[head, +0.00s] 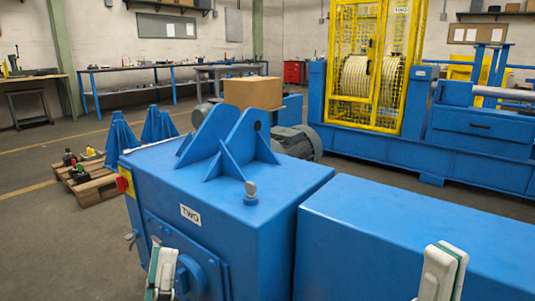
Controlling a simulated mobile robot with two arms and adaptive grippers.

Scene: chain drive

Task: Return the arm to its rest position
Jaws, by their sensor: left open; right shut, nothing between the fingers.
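My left gripper (162,272) shows at the bottom edge, left of centre, with pale fingers and green edging. It is open and stands in front of the blue housing's near face, with nothing seen in it. My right gripper (441,271) shows at the bottom right, in front of the long blue cover (400,235). It is shut and empty. Most of both arms lies below the picture, so their full posture is hidden.
The blue housing (268,185) marked TWO, with upright brackets (225,135) and a knob on top, fills the middle. A yellow cage (375,65) stands behind on a blue machine. A pallet (92,185) lies at left. Open floor (50,230) shows at left.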

